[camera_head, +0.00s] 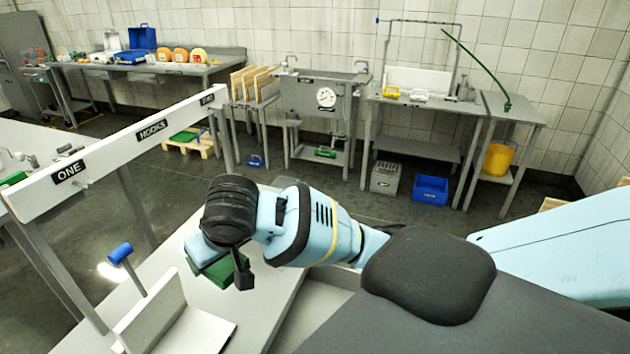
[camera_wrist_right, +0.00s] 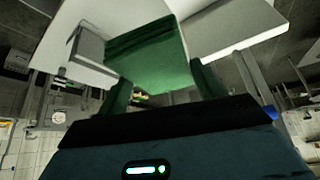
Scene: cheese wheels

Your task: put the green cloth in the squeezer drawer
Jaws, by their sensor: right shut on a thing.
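The green cloth (camera_head: 222,272) is below my right gripper (camera_head: 238,272) over the pale table at the front in the head view. It is partly hidden by my wrist there. In the right wrist view the cloth (camera_wrist_right: 150,60) spans the space between the two fingers of my right gripper (camera_wrist_right: 163,88), which is shut on it. I cannot tell whether the cloth touches the table. My left gripper is not in view. I cannot make out a squeezer drawer in either view.
A white rail (camera_head: 112,150) labelled ONE and HOOKS stands at the left. A blue-headed handle (camera_head: 121,253) and a white angled stand (camera_head: 168,318) are on the front table. A blue crate (camera_head: 430,189) and a yellow bucket (camera_head: 498,159) are at the back right. Open floor lies between.

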